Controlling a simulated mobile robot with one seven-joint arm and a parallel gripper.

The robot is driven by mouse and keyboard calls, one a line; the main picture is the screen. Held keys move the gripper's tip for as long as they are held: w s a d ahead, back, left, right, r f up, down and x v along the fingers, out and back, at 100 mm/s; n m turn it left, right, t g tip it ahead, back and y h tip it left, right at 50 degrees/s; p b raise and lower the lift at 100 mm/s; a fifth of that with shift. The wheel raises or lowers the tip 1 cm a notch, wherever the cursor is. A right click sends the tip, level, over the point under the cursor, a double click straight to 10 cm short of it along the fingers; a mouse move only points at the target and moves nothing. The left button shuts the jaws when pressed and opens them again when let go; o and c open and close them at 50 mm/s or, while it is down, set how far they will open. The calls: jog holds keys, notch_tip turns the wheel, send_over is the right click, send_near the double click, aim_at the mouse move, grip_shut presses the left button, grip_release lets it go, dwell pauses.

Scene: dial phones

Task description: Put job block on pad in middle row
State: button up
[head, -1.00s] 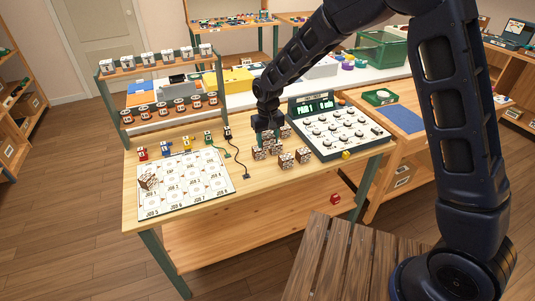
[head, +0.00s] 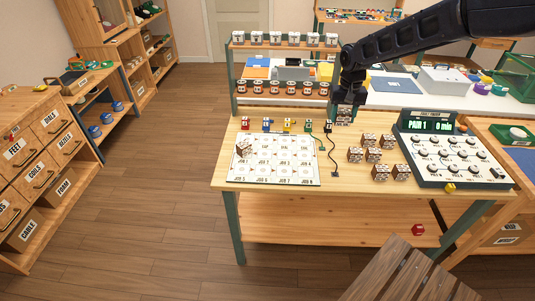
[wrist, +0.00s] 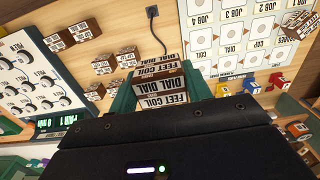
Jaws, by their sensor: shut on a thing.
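My gripper (head: 345,104) is shut on a brown-and-white job block (head: 343,116), held above the back of the table. In the wrist view the block (wrist: 165,88) sits between green fingers, with FEET, COIL and DIAL lettering on its faces. The white sheet (head: 285,178), marked with rows of squares and JOB labels, lies to the left of my gripper. Another block (head: 243,148) stands on its left side. The sheet shows in the wrist view (wrist: 235,30) too, apart from the held block. Small lettering on the sheet is partly unreadable.
Several similar blocks (head: 373,155) stand right of the sheet. A black cable (head: 332,157) runs between them and the sheet. Small coloured pieces (head: 267,125) line the sheet's back edge. A dial panel (head: 450,150) reads PAIR 1. A rack (head: 283,101) stands behind.

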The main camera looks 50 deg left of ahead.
jog(key=s+a, duration=0.6)
jog(key=a, duration=0.5)
send_over(264, 155)
notch_tip(264, 155, down, 20)
jog(key=shift+w+r, duration=0.1)
jog(key=shift+r, duration=0.05)
jog(key=shift+f, duration=0.2)
jog(key=o, duration=0.7)
notch_tip(264, 155, up, 12)
jog(key=shift+r, duration=0.2)
